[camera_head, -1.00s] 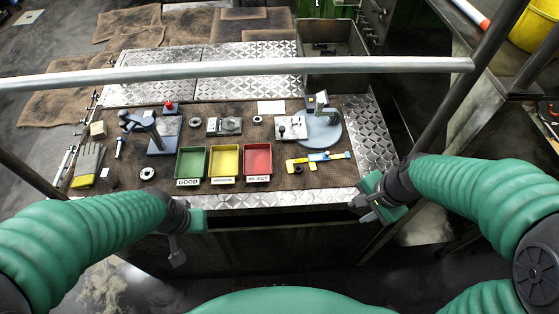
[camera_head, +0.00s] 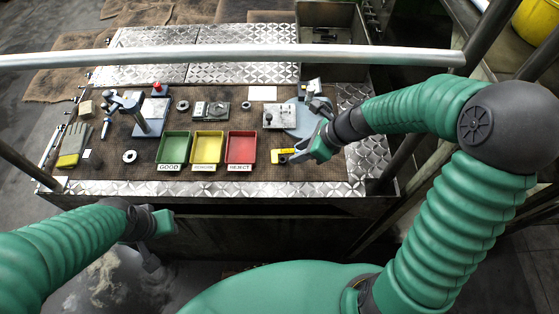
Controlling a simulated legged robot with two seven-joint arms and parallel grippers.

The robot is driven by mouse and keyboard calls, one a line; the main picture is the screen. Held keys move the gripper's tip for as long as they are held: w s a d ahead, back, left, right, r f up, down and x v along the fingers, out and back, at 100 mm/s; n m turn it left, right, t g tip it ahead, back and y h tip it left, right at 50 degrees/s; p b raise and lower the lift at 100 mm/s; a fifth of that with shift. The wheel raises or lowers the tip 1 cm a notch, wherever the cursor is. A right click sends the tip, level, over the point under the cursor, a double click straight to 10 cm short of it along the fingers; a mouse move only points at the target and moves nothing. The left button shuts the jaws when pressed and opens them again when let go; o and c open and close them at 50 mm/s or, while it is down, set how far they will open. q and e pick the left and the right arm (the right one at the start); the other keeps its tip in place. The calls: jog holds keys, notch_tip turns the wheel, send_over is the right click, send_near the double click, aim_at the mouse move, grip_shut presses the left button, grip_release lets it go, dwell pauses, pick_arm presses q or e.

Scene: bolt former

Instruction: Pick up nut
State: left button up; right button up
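Several small ring-shaped metal parts that look like nuts lie on the bench mat: one (camera_head: 129,156) left of the green tray, one (camera_head: 182,105) near the red-topped device, one (camera_head: 246,105) above the red tray. My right gripper (camera_head: 312,148) is over the right part of the bench, by the yellow caliper-like tool, which it partly covers. It is well right of these rings, and I see no ring in it. Its fingertips are too small and overlapped to judge. My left gripper (camera_head: 158,225) hangs in front of the bench's near edge, apart from everything on it.
Green (camera_head: 173,147), yellow (camera_head: 207,147) and red (camera_head: 241,147) trays stand mid-bench. A clamp stand (camera_head: 140,115) and gloves (camera_head: 73,145) are at left. A round-based device (camera_head: 303,118) stands beside my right gripper. A metal rail (camera_head: 230,55) crosses above the bench.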

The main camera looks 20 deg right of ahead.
aim_at(284, 160)
jog(key=shift+w+f, duration=0.25)
jog(key=shift+f, duration=0.3)
jog(key=shift+w+f, duration=0.25)
jog(key=shift+f, duration=0.3)
jog(key=x, duration=0.4)
jog(key=shift+a+f, duration=0.2)
jog(key=shift+a, duration=0.6)
jog(key=shift+w+d, duration=0.1)
jog(key=c, duration=0.6)
jog(key=shift+d, duration=0.2)
grip_shut()
